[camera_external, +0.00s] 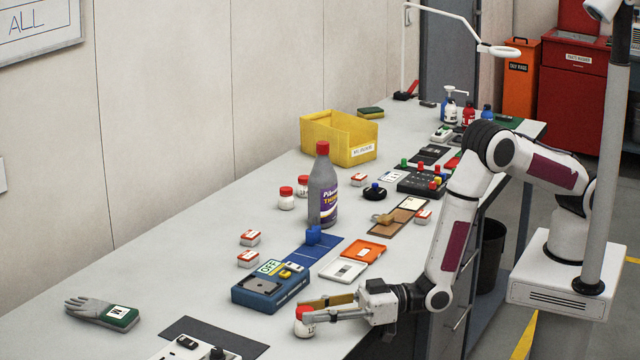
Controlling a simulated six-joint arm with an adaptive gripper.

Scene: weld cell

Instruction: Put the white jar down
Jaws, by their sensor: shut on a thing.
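The white jar (304,328) has a red lid and is at the lower middle of the view, near the front edge of the bench. My gripper (309,309) reaches in from the right, with its fingers shut around the jar near the lid. The jar looks upright. The fingers hide part of it, and I cannot tell whether its base touches the bench top (180,270) or is slightly above it.
A blue case (262,297) stands just behind the jar. A dark mat (215,335) and a grey device (180,347) lie to the left, and a glove (95,309) farther left. A tall bottle (322,190) and yellow bin (335,140) stand farther back.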

